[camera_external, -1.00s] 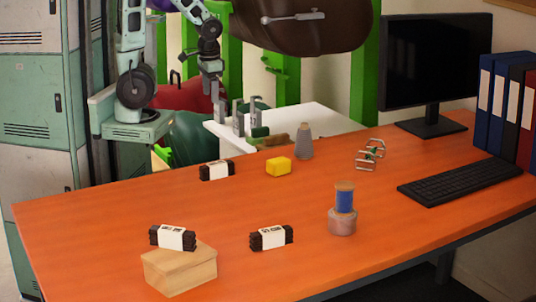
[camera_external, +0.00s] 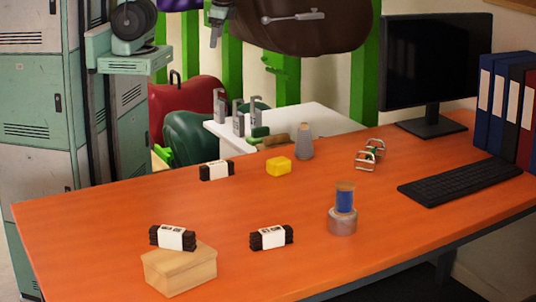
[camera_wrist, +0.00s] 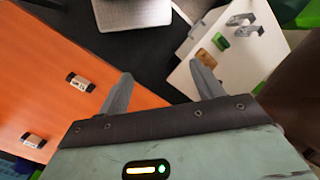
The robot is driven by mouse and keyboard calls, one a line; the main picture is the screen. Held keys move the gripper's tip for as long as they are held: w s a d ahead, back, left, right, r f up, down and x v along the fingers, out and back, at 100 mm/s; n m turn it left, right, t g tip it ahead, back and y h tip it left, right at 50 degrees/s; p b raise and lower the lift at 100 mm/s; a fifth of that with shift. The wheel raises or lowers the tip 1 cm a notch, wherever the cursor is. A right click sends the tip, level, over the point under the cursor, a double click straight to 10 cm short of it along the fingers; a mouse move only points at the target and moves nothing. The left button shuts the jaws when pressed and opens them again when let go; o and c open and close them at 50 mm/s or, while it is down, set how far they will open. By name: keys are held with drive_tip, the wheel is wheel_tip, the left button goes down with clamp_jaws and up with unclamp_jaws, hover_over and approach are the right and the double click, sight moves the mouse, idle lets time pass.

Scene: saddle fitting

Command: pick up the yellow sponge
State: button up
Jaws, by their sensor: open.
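The yellow sponge (camera_external: 278,166) is a small block lying on the orange table, towards its back edge. My gripper (camera_external: 216,30) is high at the top of the external view, well above and to the left of the sponge, partly cut off by the frame. In the wrist view my gripper (camera_wrist: 160,72) has its two fingers wide apart with nothing between them.
A blue spool (camera_external: 344,200), a wooden box (camera_external: 180,271) and a keyboard (camera_external: 460,180) are farther off. A white side table (camera_external: 325,120) stands behind.

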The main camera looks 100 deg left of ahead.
drive_tip(key=w+d+f+m+y+b, duration=0.4)
drive_tip(key=w+d+f+m+b, duration=0.15)
drive_tip(key=f+m, duration=0.25)
drive_tip(key=m+t+y+b, duration=0.4)
drive_tip(key=m+t+b, duration=0.7)
drive_tip(key=m+b, duration=0.65)
approach(284, 164)
drive_tip(key=a+f, duration=0.1)
drive_tip(key=a+f+m+p, duration=0.1)
drive_tip(key=a, duration=0.1)
drive_tip(key=w+a+f+m+p, duration=0.1)
drive_tip(key=a, duration=0.1)
drive_tip(key=shift+w+f, duration=0.1)
drive_tip(key=shift+f, duration=0.1)
drive_tip(key=shift+r+x, duration=0.2)
drive_tip(key=shift+x, duration=1.4)
drive_tip(key=shift+r+x, duration=0.2)
drive_tip(key=shift+x, duration=1.35)
drive_tip(key=shift+w+a, duration=0.1)
drive_tip(key=c, duration=1)
